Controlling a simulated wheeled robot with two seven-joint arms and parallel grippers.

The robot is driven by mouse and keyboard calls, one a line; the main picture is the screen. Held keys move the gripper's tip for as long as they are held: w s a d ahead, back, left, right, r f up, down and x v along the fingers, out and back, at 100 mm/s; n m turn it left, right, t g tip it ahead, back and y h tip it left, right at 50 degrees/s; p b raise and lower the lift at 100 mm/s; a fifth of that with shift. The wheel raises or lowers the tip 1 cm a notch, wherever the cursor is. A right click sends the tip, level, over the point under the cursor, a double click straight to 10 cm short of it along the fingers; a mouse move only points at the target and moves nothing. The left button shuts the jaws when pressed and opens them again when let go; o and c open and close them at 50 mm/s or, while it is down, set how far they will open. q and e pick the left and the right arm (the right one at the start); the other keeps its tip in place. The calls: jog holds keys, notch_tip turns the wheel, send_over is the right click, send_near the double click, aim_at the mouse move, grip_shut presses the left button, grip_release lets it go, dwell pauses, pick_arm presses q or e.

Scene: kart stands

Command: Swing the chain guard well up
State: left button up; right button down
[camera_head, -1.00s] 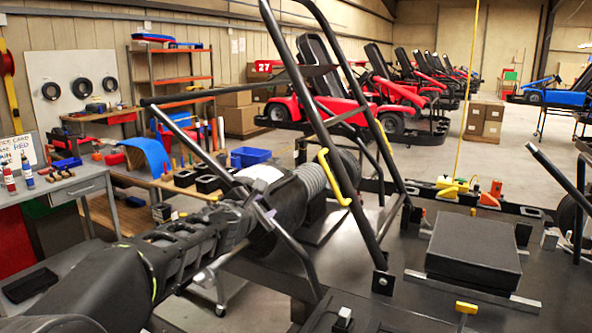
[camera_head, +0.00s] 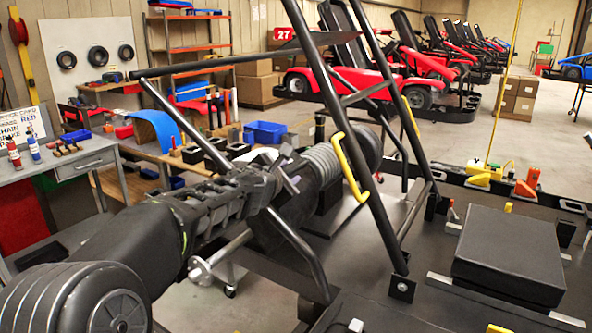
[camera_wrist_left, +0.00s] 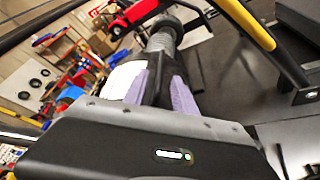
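I cannot pick out the chain guard for certain. A black tubular frame (camera_head: 345,150) stands ahead of me with a yellow grip (camera_head: 348,165) on one slanted tube. The grip also shows at the top right of the left wrist view (camera_wrist_left: 250,24). My left arm comes in from the left, and my left gripper (camera_head: 290,180) is behind the frame's tubes, left of the yellow grip and apart from it. In the left wrist view its two pale purple fingers flank a dark part, with a ribbed grey coil (camera_wrist_left: 162,40) beyond. Whether they touch that part is unclear. My right gripper is not shown.
A flat black pad (camera_head: 510,255) lies at the right. Orange and yellow parts (camera_head: 485,175) stand behind it. A grey bench (camera_head: 75,165) holds small red and blue bottles at the left. Red karts (camera_head: 355,80) stand in the background, with open floor beyond.

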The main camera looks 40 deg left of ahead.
aim_at(294, 171)
pick_arm(q)
jog(key=p+x, duration=0.1)
jog(key=x, duration=0.6)
grip_shut()
jog(key=shift+f, duration=0.1)
dwell(1.3)
